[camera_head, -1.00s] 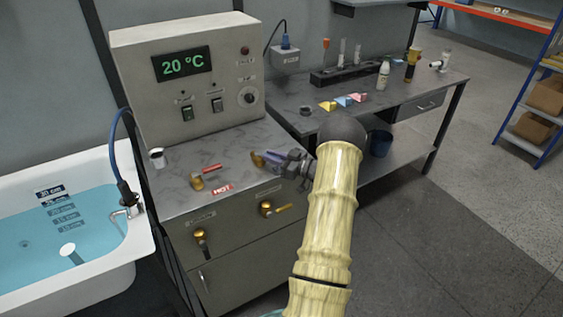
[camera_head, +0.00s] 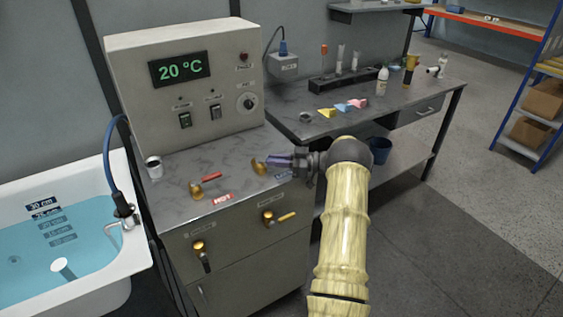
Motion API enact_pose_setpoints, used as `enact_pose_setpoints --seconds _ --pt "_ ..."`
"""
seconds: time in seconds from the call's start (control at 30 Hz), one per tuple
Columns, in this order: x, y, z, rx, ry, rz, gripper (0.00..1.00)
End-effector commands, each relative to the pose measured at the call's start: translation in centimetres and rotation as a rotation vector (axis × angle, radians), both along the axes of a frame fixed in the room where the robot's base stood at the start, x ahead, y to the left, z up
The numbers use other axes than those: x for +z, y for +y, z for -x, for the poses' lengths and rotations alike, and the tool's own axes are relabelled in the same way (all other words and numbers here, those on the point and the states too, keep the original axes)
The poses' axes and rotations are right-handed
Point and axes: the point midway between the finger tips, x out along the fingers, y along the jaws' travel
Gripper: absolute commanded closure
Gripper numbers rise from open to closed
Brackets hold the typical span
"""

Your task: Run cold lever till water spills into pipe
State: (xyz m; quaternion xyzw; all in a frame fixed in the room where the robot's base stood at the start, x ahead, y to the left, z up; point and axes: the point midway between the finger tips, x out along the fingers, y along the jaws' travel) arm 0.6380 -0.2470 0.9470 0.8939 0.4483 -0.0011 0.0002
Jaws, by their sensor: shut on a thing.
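The cold lever's brass base (camera_head: 258,167) stands on the grey counter, beside a small blue label (camera_head: 284,175). My gripper (camera_head: 279,161) comes in from the right and is shut on this lever's handle, which the fingers mostly hide. The red-handled hot lever (camera_head: 207,183) is to the left, behind the HOT label. The white bathtub (camera_head: 128,262) holds blue water (camera_head: 30,245), with its surface near the 25 cm mark. A pale round pipe end (camera_head: 60,265) shows in the water. I cannot tell whether water enters it.
The control box (camera_head: 190,85) reads 20 °C. A white cup (camera_head: 154,167) stands at the counter's left edge. Two brass valves (camera_head: 198,249) (camera_head: 268,217) are on the cabinet front. A side table (camera_head: 440,107) with bottles and coloured blocks is at the right. Open floor lies at the right.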

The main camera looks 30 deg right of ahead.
Motion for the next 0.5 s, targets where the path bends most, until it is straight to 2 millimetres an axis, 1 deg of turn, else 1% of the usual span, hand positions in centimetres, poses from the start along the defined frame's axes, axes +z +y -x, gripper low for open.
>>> enact_pose_setpoints --seconds 0.3,0.33,0.4,0.43,0.5 --pt "0.25 0.04 -0.12 0.000 -0.006 -0.003 1.00" --pt "0.25 0.04 -0.12 0.000 -0.007 -0.004 0.80" --pt "0.24 0.03 -0.10 0.000 -0.006 -0.003 0.66" --pt "0.22 0.03 -0.08 0.000 -0.005 -0.004 0.60" --pt "0.19 -0.01 -0.06 -0.001 -0.005 -0.003 0.60"
